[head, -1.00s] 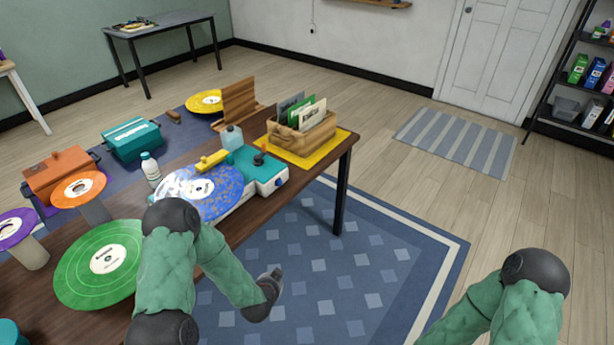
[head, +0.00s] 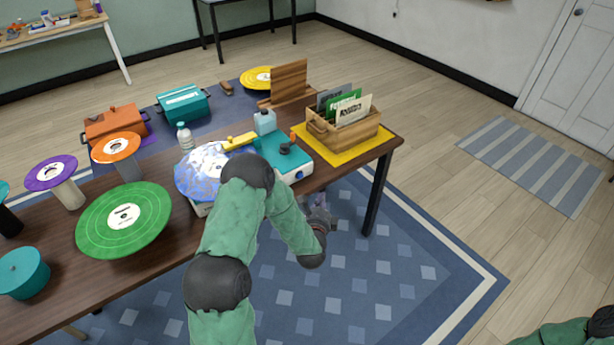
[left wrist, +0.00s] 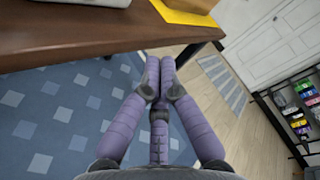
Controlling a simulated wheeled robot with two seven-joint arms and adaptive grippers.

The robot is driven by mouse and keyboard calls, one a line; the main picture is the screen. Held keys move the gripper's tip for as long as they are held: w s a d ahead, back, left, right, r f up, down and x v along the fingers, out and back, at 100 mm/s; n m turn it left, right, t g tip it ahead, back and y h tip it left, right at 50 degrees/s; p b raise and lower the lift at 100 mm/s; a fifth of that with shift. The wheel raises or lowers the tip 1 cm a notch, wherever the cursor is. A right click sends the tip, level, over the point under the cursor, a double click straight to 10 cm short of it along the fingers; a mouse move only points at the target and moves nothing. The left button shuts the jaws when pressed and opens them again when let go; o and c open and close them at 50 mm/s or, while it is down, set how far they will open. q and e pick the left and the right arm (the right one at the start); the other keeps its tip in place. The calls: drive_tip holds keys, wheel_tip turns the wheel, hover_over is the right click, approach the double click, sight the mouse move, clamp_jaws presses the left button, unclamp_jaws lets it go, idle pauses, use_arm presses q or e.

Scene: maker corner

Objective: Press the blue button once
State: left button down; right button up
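The teal-and-white record player (head: 276,152) stands at the table's front edge. A small blue spot on its white front corner (head: 299,175) looks like the blue button, too small to see clearly. A blue marbled record (head: 195,178) lies on the player, partly covered by my left arm. My left gripper (head: 320,207) is in front of the table edge, below and right of the player, apart from it. In the left wrist view its purple fingers (left wrist: 160,68) meet at the tips with nothing between them. The button is not visible there. My right gripper is out of view.
The wooden table (head: 155,250) holds green (head: 150,222), orange (head: 115,135) and purple (head: 45,175) records, a bottle (head: 184,137) and a record crate (head: 345,135) on a yellow mat (head: 335,157). The table edge (left wrist: 110,50) lies above my fingers in the wrist view. Rug space in front is free.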

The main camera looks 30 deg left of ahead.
sight(305, 191)
use_arm(q)
drive_tip(key=shift+a, duration=0.1)
drive_tip(key=a, duration=0.2)
drive_tip(key=w+a, duration=0.1)
drive_tip(key=a, duration=0.1)
drive_tip(key=w+a, duration=0.1)
drive_tip(key=a, duration=0.1)
drive_tip(key=shift+w+f, duration=0.1)
drive_tip(key=shift+w, duration=0.1)
drive_tip(key=shift+w+a+b, duration=0.25)
drive_tip(key=shift+a+b, duration=0.05)
drive_tip(key=shift+a, duration=0.2)
drive_tip(key=shift+w+a+b, duration=0.2)
drive_tip(key=shift+a+b, duration=0.05)
drive_tip(key=shift+a, duration=0.25)
idle(0.8)
drive_tip(key=shift+w+a+b, duration=0.15)
drive_tip(key=shift+a+b, duration=0.15)
drive_tip(key=shift+a, duration=0.05)
drive_tip(key=shift+w+a, duration=0.2)
drive_tip(key=shift+a, duration=0.35)
idle(0.9)
drive_tip(key=shift+d, duration=0.15)
drive_tip(key=shift+s+d, duration=0.35)
drive_tip(key=shift+d, duration=0.4)
